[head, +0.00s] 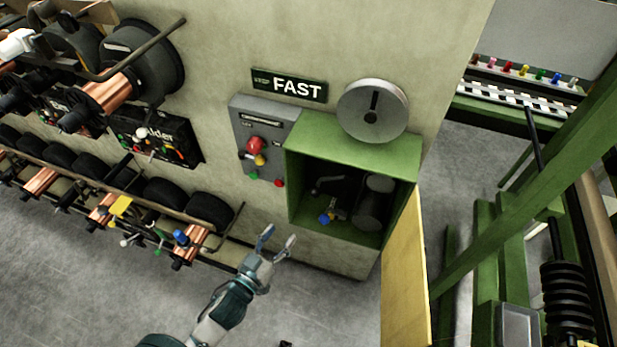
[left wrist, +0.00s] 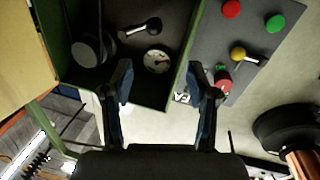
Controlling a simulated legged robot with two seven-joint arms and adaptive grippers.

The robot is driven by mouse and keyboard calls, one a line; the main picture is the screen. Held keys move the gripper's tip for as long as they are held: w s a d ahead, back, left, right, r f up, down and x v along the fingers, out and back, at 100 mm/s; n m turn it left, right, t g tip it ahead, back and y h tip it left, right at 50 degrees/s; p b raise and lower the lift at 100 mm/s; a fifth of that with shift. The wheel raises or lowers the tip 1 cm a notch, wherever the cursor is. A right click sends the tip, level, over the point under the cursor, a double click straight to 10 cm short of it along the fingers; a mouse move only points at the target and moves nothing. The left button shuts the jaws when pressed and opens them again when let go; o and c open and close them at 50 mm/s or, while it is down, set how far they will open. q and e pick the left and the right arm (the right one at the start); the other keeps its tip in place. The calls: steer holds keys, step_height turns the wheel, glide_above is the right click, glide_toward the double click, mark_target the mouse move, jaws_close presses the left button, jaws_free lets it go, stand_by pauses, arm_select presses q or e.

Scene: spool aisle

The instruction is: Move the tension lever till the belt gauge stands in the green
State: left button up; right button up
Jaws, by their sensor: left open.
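My left gripper (head: 277,240) is open and empty, just in front of the lower left corner of the open green box (head: 352,152). In the left wrist view, its two fingers (left wrist: 160,85) stand apart, pointing at the box. A lever with a dark rounded knob (left wrist: 153,25) sits inside the box in that view, apart from the fingers. A round pale dial, likely the belt gauge (left wrist: 157,61), lies beyond the fingertips. Its coloured zones and needle reading are too small to tell. The lever's arm (head: 326,181) shows dimly in the head view. My right gripper is not in view.
A grey control panel (head: 262,140) with coloured buttons is left of the box. A yellow door (head: 404,275) hangs open at its right. A metal disc (head: 372,110) is on top. Spool racks (head: 150,195) are at left, green framework (head: 490,260) at right.

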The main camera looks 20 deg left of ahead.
mark_target(314, 192)
arm_select(q)
steer(key=x, duration=1.6)
steer(key=shift+w+d+r+b, duration=0.1)
steer(key=shift+w+d+b, duration=0.15)
steer(key=shift+d+b, duration=0.2)
steer(key=shift+w+d+r, duration=0.1)
steer(key=shift+w+d, duration=0.05)
steer(key=shift+d, duration=0.5)
steer(key=shift+a, duration=0.55)
jaws_close()
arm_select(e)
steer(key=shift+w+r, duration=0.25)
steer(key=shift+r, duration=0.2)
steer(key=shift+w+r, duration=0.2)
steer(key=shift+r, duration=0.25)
